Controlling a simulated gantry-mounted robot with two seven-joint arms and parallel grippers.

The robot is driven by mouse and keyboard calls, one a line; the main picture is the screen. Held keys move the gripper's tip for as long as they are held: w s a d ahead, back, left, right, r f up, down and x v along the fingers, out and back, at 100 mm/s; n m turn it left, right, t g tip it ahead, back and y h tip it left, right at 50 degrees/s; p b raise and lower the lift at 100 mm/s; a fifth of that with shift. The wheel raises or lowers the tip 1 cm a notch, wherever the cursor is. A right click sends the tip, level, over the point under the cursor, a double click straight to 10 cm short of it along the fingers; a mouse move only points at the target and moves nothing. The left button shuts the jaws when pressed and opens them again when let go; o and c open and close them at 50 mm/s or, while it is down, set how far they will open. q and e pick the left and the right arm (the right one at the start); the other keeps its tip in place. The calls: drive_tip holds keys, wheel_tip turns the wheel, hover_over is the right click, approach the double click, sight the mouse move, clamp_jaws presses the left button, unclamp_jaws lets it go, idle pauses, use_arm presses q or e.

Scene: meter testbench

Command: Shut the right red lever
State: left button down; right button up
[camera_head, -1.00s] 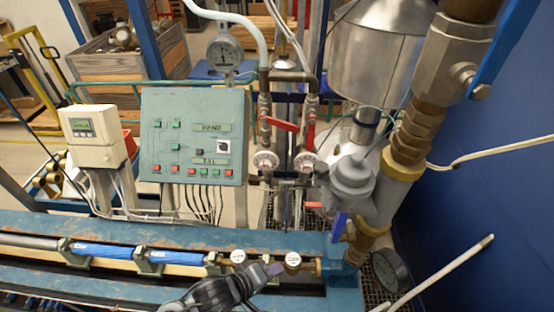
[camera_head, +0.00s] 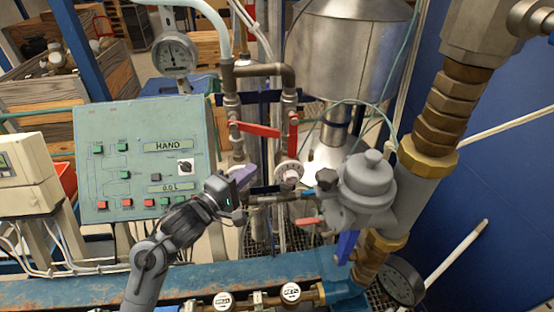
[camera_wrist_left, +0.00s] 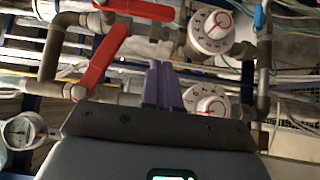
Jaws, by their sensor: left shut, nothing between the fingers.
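The right red lever (camera_head: 293,132) points along its vertical pipe. The left red lever (camera_head: 255,129) lies crosswise to its own pipe, reaching toward the right one. In the left wrist view, the crosswise left lever (camera_wrist_left: 101,62) is large at the left, and the right lever (camera_wrist_left: 142,9) lies along the upper pipe at the top edge. My left gripper (camera_head: 243,175), with purple fingers, is shut and empty, below the levers and apart from them in the head view. Its fingers (camera_wrist_left: 161,85) point between the pipes in the wrist view. My right gripper is out of view.
A round white dial (camera_head: 289,172) sits below the right lever; another is partly hidden behind my gripper. A control panel (camera_head: 145,160) stands left, a pressure gauge (camera_head: 174,54) above it. A thick brass-and-grey pipe (camera_head: 433,150) stands right.

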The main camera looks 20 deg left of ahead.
sight(293, 137)
use_arm(q)
drive_tip(key=w+d+p, duration=0.1)
drive_tip(key=w+d, duration=0.4)
drive_tip(key=w, duration=0.2)
drive_tip(key=shift+w, duration=0.35)
drive_tip(key=shift+d+f, duration=0.1)
drive_tip(key=shift+f, duration=0.05)
drive_tip(key=shift+w+d+n, duration=0.15)
drive_tip(key=shift+d+n, duration=0.05)
drive_tip(key=shift+n, duration=0.1)
